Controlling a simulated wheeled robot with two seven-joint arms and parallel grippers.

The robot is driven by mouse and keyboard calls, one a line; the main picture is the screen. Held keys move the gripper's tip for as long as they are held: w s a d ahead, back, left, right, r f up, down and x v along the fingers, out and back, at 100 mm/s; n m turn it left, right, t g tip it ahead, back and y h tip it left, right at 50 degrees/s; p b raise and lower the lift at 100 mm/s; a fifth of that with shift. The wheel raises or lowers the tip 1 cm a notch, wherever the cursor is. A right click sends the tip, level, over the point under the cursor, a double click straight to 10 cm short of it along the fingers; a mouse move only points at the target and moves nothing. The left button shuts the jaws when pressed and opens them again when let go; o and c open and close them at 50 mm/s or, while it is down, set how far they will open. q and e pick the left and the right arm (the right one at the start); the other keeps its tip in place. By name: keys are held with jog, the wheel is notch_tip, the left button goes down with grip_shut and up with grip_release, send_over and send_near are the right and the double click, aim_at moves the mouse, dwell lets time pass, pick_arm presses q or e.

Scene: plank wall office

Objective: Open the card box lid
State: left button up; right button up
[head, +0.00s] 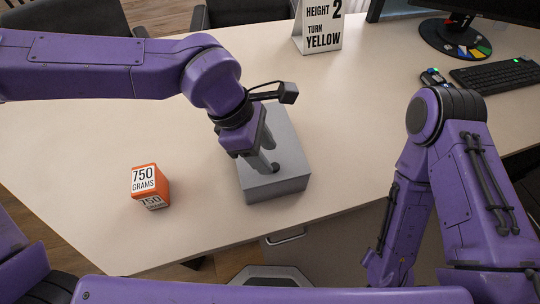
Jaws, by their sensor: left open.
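The card box is a plain grey box (277,188) on the light table, near its front edge, in the middle of the head view. Its top looks closed. My left gripper (265,168) points down at the top of the box, with its fingers over the left front part of the top. I cannot tell whether the fingertips touch it. The gripper is open, and no held object shows. My left forearm and wrist hide the back left of the box. My right arm hangs down at the right, and its gripper is out of sight.
An orange block (150,186) labelled 750 grams stands on the table left of the box. A white sign (322,27) stands at the back. A keyboard (497,75) and a monitor base (455,38) are at the far right. The table (350,130) right of the box is clear.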

aim_at(274, 166)
pick_arm(q)
jog(key=shift+x, duration=0.95)
jog(key=shift+d+f, duration=0.25)
jog(key=shift+f, duration=0.25)
grip_shut()
